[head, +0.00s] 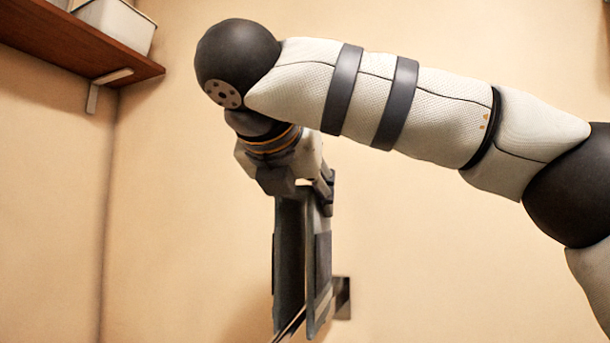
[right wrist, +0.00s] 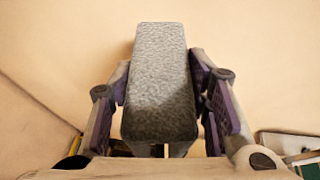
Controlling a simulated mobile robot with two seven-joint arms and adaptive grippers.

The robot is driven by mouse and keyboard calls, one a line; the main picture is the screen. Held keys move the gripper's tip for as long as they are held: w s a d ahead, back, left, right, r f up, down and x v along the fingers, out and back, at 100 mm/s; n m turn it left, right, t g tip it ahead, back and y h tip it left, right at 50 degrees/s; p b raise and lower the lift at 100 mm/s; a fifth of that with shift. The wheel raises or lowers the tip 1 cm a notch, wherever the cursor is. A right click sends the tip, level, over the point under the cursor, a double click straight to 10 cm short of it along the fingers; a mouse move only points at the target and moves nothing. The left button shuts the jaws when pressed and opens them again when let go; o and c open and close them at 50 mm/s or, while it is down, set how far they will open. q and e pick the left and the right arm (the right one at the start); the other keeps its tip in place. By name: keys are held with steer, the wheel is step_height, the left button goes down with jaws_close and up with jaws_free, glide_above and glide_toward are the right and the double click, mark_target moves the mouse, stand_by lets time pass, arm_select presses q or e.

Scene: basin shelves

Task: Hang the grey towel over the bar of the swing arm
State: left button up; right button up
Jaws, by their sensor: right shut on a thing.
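The grey towel (head: 290,255) hangs below my right gripper (head: 310,192) as two long flaps with a dark gap between them. In the right wrist view the towel (right wrist: 160,85) fills the space between the two fingers, and the gripper is shut on it. The swing arm shows as a metal wall bracket (head: 343,298) behind the towel's lower part and a thin bar (head: 290,325) at its lower end. Most of the bar is hidden by the towel, and I cannot tell whether the towel touches it. My left gripper is out of view.
A brown wall shelf (head: 75,45) with white bins (head: 118,22) is at the upper left. A pale bin (right wrist: 285,143) shows at the lower right of the right wrist view. The wall around the towel is bare.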

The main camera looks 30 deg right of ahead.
mark_target(303, 307)
steer(key=shift+f, duration=6.9)
steer(key=o, duration=1.2)
steer(key=shift+s, duration=0.1)
steer(key=v, duration=1.1)
steer(key=shift+s+a+r, duration=0.15)
steer(key=shift+s+a, duration=0.05)
steer(key=shift+s, duration=0.15)
